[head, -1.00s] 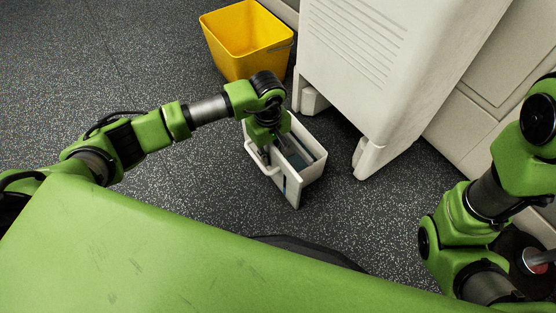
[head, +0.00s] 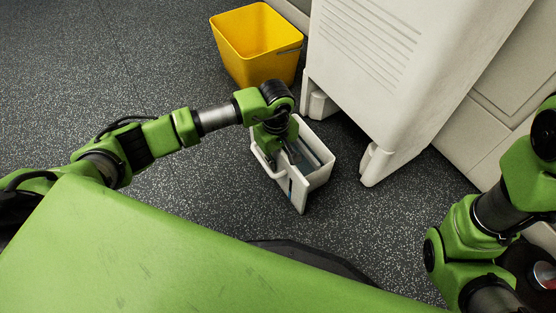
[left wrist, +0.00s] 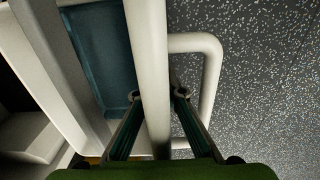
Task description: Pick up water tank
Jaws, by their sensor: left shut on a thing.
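The water tank (head: 321,178) is a white open-topped box with a taller front panel and a white loop handle. It is in the middle of the head view, in front of the white appliance, low by the floor. My left gripper (head: 284,157) reaches down onto it and is shut on the upper edge of its front panel. In the left wrist view, the fingers (left wrist: 157,98) lie on both sides of the pale panel edge (left wrist: 150,45). The handle (left wrist: 212,75) is to the right, outside the grip. Bluish water or lining shows inside. My right gripper is out of view.
The large white appliance (head: 370,60) with a vented side and feet stands just behind the tank. A yellow bucket (head: 258,68) stands behind and to the left. Speckled dark floor (head: 130,60) is open on the left. Pale cabinets (head: 490,110) stand at right.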

